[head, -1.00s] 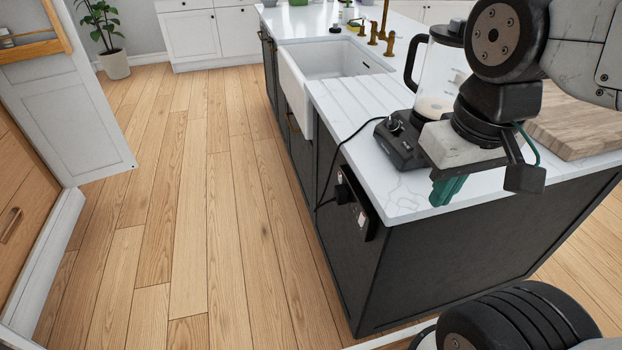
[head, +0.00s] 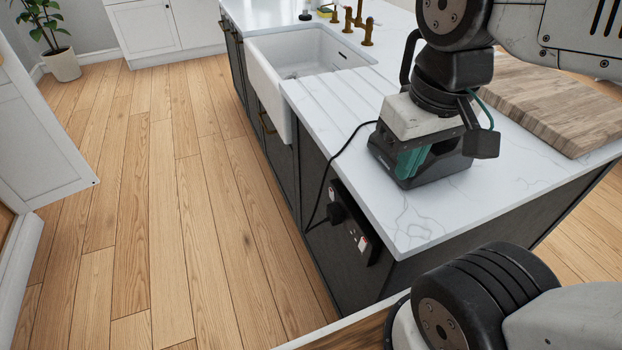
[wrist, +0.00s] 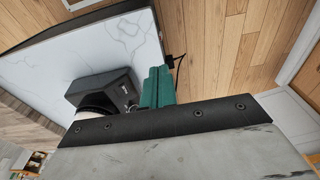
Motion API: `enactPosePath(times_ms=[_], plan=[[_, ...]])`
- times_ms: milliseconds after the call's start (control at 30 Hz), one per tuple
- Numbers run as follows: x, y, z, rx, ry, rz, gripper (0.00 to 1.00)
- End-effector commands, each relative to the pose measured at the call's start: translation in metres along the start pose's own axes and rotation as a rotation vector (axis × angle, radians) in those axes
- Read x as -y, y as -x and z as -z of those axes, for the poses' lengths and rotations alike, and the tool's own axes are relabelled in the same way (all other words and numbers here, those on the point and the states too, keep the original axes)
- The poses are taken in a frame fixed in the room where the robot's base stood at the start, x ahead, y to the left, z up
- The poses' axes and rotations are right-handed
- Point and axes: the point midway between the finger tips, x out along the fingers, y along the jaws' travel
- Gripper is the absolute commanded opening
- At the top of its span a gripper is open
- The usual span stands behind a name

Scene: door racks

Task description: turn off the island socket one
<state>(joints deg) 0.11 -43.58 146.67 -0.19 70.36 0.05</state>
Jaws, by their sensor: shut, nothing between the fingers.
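The island socket (head: 350,225) is a dark double outlet plate on the near-left side of the black island, just under the white worktop. A black plug with a cord sits in its left half. Red marks and a pale switch show at its right half. The exact switch positions are too small to tell. My gripper (head: 411,163), with teal fingers, is shut and empty. It is above the worktop in front of the blender base (head: 432,165), up and to the right of the socket in the picture. The wrist view also shows the teal fingers (wrist: 157,87) beside the blender base (wrist: 103,91).
The white worktop (head: 430,219) overhangs the socket. A wooden board (head: 555,100) lies on it at right, and a sink (head: 300,55) is farther back. The blender cord hangs over the edge. The wooden floor left of the island is clear; an open white door (head: 45,140) stands at left.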

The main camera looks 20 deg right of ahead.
Motion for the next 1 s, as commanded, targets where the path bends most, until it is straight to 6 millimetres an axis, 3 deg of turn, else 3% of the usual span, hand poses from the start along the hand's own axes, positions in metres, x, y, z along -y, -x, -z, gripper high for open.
enactPosePath(times_ms=[467,567,767,1000], plan=[[0.001,-0.002,0.007,0.027,0.041,-0.016,0.0],[0.001,-0.007,0.021,0.083,0.122,-0.051,0.0],[0.012,-0.031,0.069,0.246,0.397,-0.167,0.0],[0.045,-0.083,0.128,0.44,0.765,-0.317,0.0]])
